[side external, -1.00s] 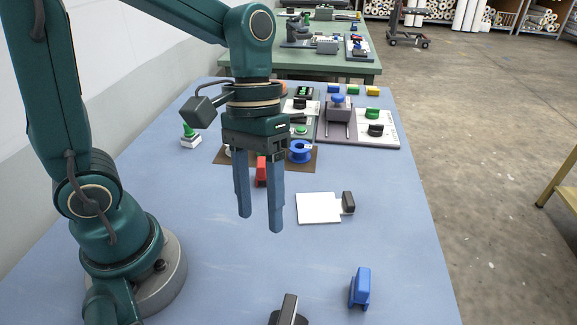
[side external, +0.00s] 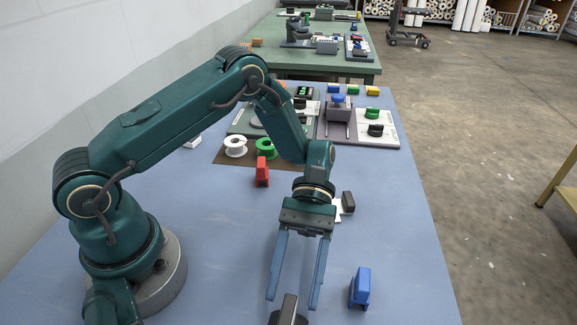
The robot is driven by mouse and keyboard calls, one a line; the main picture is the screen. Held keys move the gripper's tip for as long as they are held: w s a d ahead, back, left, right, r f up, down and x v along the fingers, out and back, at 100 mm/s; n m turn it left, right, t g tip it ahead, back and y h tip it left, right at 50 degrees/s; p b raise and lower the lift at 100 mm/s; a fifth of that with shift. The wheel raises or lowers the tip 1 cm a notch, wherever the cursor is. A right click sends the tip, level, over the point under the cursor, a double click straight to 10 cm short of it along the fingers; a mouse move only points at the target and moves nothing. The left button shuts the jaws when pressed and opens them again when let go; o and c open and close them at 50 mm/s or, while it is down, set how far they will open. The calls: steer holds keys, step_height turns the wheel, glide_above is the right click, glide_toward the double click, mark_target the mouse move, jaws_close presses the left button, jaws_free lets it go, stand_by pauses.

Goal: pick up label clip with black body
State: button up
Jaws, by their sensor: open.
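A small black block-shaped piece (side external: 348,202) stands on the blue table beside a white card, right of my wrist. A dark grey-black piece with an upright flat top and a rounded base (side external: 288,309) sits at the bottom edge of the picture, partly cut off. I cannot tell for certain which of them is the label clip. My gripper (side external: 293,301) is open and empty, pointing down. Its fingertips appear on either side of the dark front piece in the picture; their height above it is unclear.
A blue clip-like piece (side external: 360,288) stands just right of my gripper. A red one (side external: 262,171) stands farther back. White (side external: 235,147) and green (side external: 265,148) spools lie on a brown mat. A grey press unit (side external: 340,118) is behind. The table's right side is clear.

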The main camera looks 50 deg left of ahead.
mark_target(287, 320)
steer(key=shift+x, duration=2.4)
steer(key=shift+a, duration=0.1)
jaws_close()
